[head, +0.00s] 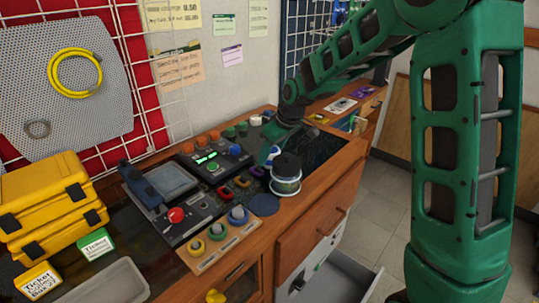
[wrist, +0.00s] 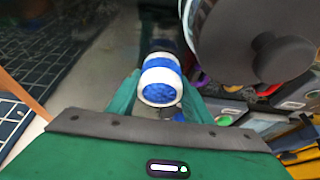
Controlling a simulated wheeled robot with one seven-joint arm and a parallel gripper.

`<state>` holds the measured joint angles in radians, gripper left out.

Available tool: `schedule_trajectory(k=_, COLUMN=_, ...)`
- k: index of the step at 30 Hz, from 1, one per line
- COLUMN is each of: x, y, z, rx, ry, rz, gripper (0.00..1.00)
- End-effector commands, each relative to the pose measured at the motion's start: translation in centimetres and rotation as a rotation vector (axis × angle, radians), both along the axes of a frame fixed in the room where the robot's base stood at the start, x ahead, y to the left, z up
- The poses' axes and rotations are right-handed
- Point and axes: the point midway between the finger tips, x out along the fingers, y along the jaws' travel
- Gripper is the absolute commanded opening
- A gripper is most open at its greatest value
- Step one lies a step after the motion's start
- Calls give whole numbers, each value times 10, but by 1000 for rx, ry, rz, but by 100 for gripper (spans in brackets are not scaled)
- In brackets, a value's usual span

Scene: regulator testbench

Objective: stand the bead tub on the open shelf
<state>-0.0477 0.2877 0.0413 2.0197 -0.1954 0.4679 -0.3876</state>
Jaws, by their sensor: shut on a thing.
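My gripper (head: 274,146) is over the right part of the wooden bench. In the wrist view, its green fingers (wrist: 160,97) are shut on a small blue-and-white cylinder, which looks like the bead tub (wrist: 161,78). In the head view only a white and blue bit of this tub (head: 268,155) shows, partly hidden behind a black-topped clear jar (head: 286,181). This jar also fills the upper right of the wrist view (wrist: 223,38). I cannot tell for certain which surface is the open shelf; a wooden unit (head: 372,103) with items on it stands behind the bench.
A control panel with a red button (head: 176,215), a board of knobs (head: 225,240) and a dark blue disc (head: 264,204) lie on the bench (head: 330,165). Yellow boxes (head: 50,205) are stacked at left. An open drawer (head: 340,282) juts out at the front right.

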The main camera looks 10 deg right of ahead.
Motion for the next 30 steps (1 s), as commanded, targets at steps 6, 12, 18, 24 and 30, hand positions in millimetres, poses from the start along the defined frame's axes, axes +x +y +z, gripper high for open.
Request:
schedule_trajectory(k=6, x=0, y=0, z=-1, rx=0, ry=0, rz=0, gripper=53)
schedule_trajectory(k=12, x=0, y=-1, z=-1, rx=0, ry=0, rz=-1, gripper=53)
schedule_trajectory(k=18, x=-3, y=-4, z=11, rx=0, ry=-1, rz=-3, gripper=53)
schedule_trajectory(k=24, x=-14, y=-12, z=45, rx=1, ry=-4, rz=-4, gripper=53)
schedule_trajectory(k=30, x=-27, y=-20, z=81, rx=0, ry=-4, rz=-3, gripper=53)
